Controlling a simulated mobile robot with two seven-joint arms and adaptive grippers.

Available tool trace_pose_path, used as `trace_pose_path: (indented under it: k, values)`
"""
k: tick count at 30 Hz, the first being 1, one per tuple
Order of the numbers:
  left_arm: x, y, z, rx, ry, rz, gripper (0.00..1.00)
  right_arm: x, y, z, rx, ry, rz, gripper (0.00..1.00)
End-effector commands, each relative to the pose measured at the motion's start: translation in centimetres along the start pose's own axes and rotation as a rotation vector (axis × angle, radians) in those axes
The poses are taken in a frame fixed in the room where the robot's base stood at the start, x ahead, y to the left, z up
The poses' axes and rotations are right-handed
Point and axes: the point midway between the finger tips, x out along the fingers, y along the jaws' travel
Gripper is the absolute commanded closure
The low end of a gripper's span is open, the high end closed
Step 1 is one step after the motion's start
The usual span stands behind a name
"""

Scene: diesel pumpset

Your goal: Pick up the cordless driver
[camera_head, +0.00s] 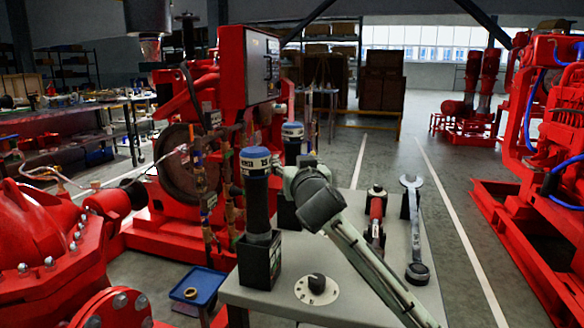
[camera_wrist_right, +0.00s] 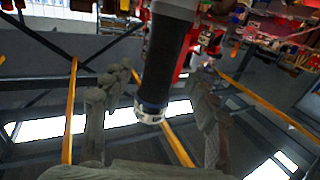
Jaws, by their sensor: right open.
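Two upright dark tools with blue caps stand at the left of the grey table. I take them for drivers, but cannot tell which is the cordless driver. The front one (camera_head: 258,205) sits in a black holder (camera_head: 259,262); the rear one (camera_head: 292,140) is partly hidden by my right gripper (camera_head: 288,172). In the right wrist view a dark cylinder with a blue band (camera_wrist_right: 165,65) lies between the spread fingers of my right gripper (camera_wrist_right: 160,80). The fingers show gaps on both sides. My left gripper is not in view.
On the grey table (camera_head: 345,270), a red and black tool (camera_head: 376,215) and a wrench in a stand (camera_head: 413,225) are at the right. A round pale plate with a black knob (camera_head: 317,287) lies in front. Red machinery (camera_head: 185,190) stands close on the left.

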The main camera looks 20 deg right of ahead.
Motion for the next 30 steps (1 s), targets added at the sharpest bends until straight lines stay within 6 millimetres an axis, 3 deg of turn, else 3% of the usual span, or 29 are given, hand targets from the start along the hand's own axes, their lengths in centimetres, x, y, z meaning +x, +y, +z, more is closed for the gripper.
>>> trace_pose_path:
  k: [6, 15, 27, 30]
  values:
    - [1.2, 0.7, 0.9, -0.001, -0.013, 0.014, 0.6, 3.1, 0.2, -0.1, -0.003, 0.0, 0.002, 0.42]
    - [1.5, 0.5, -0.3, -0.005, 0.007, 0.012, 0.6, 3.6, 0.1, 0.0, -0.002, 0.0, 0.001, 0.42]
    - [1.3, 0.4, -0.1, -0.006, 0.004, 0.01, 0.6, 3.6, 0.2, 0.0, -0.002, 0.0, 0.001, 0.92]
    - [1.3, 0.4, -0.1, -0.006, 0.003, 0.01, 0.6, 3.6, 0.1, 0.0, -0.002, 0.0, 0.001, 1.0]
